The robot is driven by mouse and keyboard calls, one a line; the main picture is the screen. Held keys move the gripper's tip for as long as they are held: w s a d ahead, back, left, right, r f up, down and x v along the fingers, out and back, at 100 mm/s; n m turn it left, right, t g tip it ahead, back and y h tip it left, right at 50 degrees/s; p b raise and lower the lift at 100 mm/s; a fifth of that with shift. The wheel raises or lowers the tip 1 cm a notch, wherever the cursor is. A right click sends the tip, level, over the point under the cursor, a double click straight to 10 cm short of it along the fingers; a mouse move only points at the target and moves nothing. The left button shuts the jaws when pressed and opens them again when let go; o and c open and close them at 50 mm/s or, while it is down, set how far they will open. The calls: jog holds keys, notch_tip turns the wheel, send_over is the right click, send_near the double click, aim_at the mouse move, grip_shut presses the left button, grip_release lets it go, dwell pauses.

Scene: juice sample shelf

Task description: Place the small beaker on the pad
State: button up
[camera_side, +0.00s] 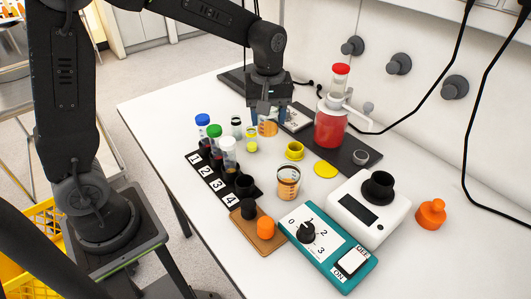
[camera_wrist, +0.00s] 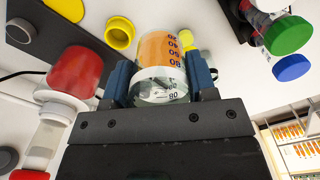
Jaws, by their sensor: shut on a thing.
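My gripper (camera_side: 267,115) is shut on the small beaker (camera_side: 267,128), a clear cup with orange contents, at the back of the table. In the wrist view the beaker (camera_wrist: 160,75) sits upside down in the picture between the blue fingers of my gripper (camera_wrist: 161,82), with printed marks on its wall. Whether its base touches the table is hard to tell. A flat yellow round pad (camera_side: 326,170) lies to the front right of the gripper, beside the dark board; it also shows at the top left of the wrist view (camera_wrist: 66,8). Nothing stands on it.
A yellow cup (camera_side: 294,151) and a second beaker (camera_side: 288,183) stand near the pad. A red-filled bottle (camera_side: 331,122) stands on the dark board (camera_side: 348,157). A numbered rack (camera_side: 222,180) with capped tubes is at the left. A white scale-like device (camera_side: 368,209) stands in front.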

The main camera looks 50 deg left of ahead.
jog(key=w+a+f+m, duration=0.1)
jog(key=w+a+m, duration=0.4)
jog(key=m, duration=1)
jog(key=s+a+r+n, duration=0.1)
jog(key=s+a+n, duration=0.15)
jog(key=a, duration=0.25)
jog(key=s+a+r+n, duration=0.2)
jog(key=a+n, duration=0.1)
jog(key=a, duration=0.3)
jog(key=w+d+f, duration=0.2)
jog(key=d, duration=0.1)
jog(key=w+d+f, duration=0.2)
jog(key=d, duration=0.1)
jog(key=w+d+f, duration=0.2)
jog(key=d+f, duration=0.1)
jog(key=shift+w+d, duration=0.15)
jog(key=shift+d, duration=0.05)
jog(key=shift+f, duration=2.15)
jog(key=shift+f, duration=0.1)
jog(key=o, duration=0.9)
